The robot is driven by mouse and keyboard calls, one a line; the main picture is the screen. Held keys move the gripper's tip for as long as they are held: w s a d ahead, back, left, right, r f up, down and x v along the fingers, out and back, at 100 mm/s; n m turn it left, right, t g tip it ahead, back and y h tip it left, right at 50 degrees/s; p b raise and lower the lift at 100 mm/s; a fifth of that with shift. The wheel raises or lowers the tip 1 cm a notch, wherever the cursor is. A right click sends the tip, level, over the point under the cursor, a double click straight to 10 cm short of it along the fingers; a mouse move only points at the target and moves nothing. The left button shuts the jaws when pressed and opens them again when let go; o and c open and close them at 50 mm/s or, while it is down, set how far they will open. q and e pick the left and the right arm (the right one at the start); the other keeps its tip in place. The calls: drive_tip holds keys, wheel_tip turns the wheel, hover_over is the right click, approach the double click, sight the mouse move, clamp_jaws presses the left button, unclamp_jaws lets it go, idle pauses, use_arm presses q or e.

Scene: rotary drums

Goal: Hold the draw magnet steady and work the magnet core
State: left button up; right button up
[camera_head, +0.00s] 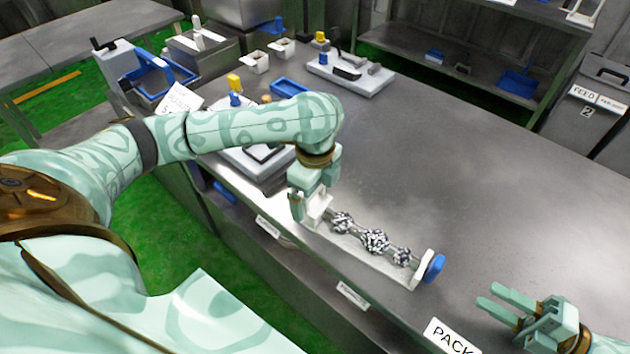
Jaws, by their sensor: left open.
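The draw magnet (370,254) lies along the front edge of the steel table. It has a long pale base, white end blocks and several dark, speckled clumps (375,240) along its middle. A blue round knob (434,267) sits at its right end and looks like the end of the magnet core; the rest of the core is hidden by the clumps. My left gripper (312,203) is open, with its fingers around or beside the left white end block (319,209); contact cannot be told. My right gripper (498,304) is open and empty, right of and nearer than the blue knob.
A white "PACK" label (450,338) is on the front edge. A white station with a grey tool (350,75) and a blue tray (290,87) stand at the back left. A grey feed bin (597,100) stands at the far right. The table's middle and right are clear.

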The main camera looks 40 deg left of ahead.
sight(315, 202)
use_arm(q)
drive_tip(key=shift+f, duration=1.4)
drive_tip(key=c, duration=1.5)
drive_tip(key=shift+f, duration=0.1)
